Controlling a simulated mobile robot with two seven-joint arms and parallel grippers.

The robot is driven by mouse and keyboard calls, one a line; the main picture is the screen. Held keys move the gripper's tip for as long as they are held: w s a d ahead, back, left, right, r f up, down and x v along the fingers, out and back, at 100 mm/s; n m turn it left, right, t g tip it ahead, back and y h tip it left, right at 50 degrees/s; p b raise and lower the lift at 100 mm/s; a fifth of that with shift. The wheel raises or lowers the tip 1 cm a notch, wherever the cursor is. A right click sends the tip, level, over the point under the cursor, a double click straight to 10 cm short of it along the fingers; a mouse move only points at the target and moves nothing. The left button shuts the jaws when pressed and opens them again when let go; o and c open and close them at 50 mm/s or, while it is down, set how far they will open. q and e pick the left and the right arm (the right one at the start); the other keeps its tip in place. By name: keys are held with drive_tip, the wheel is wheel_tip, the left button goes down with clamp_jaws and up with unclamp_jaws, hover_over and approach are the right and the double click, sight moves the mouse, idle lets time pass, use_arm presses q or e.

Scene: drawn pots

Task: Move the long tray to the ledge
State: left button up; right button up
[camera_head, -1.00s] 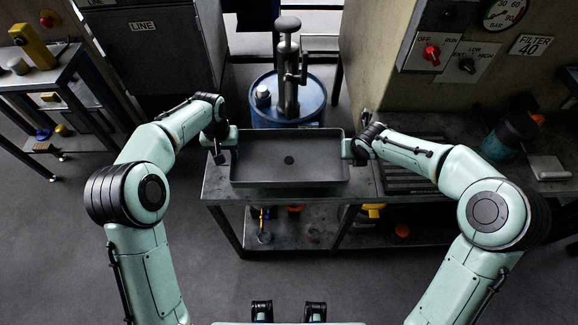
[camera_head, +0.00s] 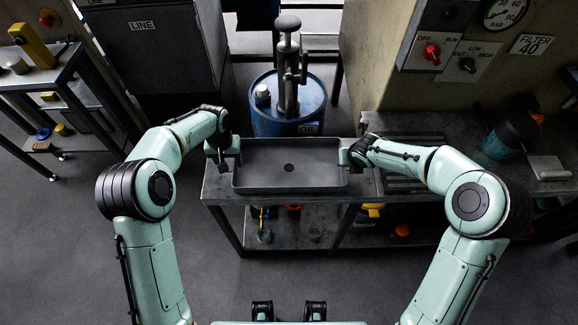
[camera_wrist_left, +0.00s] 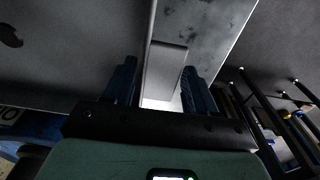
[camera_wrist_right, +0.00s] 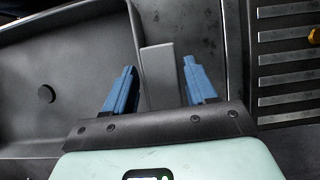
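The long tray (camera_head: 289,181) is dark grey and shallow, with a small round dark spot in its floor. It lies level over the metal bench top (camera_head: 217,188), close to the front edge, and appears to rest on it. My left gripper (camera_wrist_left: 158,82) is at the tray's left end, its blue fingers apart on either side of a grey end tab (camera_wrist_left: 167,62). My right gripper (camera_wrist_right: 160,82) is at the right end, its fingers apart on either side of the other tab (camera_wrist_right: 158,75), with narrow gaps showing. The tray also shows in the right wrist view (camera_wrist_right: 75,50).
A blue drum (camera_head: 262,122) with a pump (camera_head: 288,75) stands behind the bench. A slatted grille (camera_head: 398,178) lies right of the tray, with a dark container (camera_head: 510,135) further right. A control panel (camera_head: 447,55) is at upper right. Open floor lies in front.

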use_arm(q)
drive_tip(key=shift+o, duration=0.6)
use_arm(e)
drive_tip(key=shift+o, duration=0.6)
drive_tip(key=shift+r, duration=0.1)
use_arm(q)
drive_tip(key=shift+r, duration=0.1)
wheel_tip(320, 180, up, 12)
drive_tip(key=shift+s, duration=0.4)
use_arm(e)
drive_tip(key=v, duration=1.2)
